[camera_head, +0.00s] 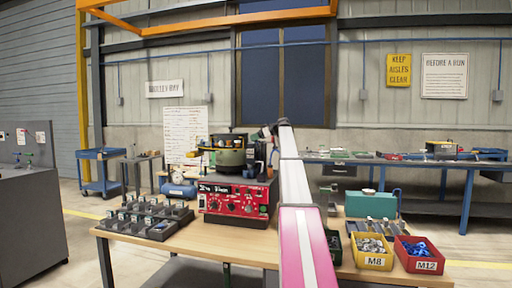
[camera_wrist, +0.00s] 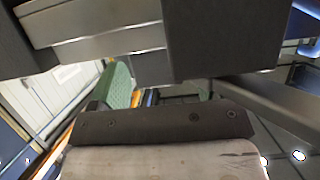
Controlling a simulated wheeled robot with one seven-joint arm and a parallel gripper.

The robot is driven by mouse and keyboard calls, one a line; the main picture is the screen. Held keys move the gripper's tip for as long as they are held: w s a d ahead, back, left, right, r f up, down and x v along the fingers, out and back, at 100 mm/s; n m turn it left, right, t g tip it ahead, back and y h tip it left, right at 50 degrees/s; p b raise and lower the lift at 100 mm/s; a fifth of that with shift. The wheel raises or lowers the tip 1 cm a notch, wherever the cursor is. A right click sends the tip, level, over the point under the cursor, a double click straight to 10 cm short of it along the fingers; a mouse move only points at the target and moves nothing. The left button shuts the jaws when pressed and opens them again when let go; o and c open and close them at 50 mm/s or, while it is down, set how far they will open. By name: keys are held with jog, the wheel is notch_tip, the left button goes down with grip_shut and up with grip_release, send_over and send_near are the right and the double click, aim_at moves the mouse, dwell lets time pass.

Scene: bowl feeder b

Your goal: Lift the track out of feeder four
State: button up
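A bowl feeder stands on the wooden table in the head view: a dark olive bowl (camera_head: 230,157) above a red control box (camera_head: 236,200) with knobs. Its lettering is too small to read surely. My gripper (camera_head: 266,160) is at the bowl's right side, partly hidden by my white and pink arm. In the wrist view, silver stepped metal (camera_wrist: 95,38) lies between dark blocks; I cannot tell whether it is the track or part of my gripper. A dark screwed plate (camera_wrist: 165,123) and a green curved surface (camera_wrist: 120,88) show below it. Whether the fingers hold anything is unclear.
A black rack of small parts (camera_head: 145,218) stands left on the table. A yellow M8 bin (camera_head: 372,252) and a red M12 bin (camera_head: 419,255) stand right of my arm, with a teal box (camera_head: 370,205) behind. The table's front left is clear.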

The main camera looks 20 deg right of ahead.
jog(key=c, duration=1)
jog(key=shift+r, duration=0.1)
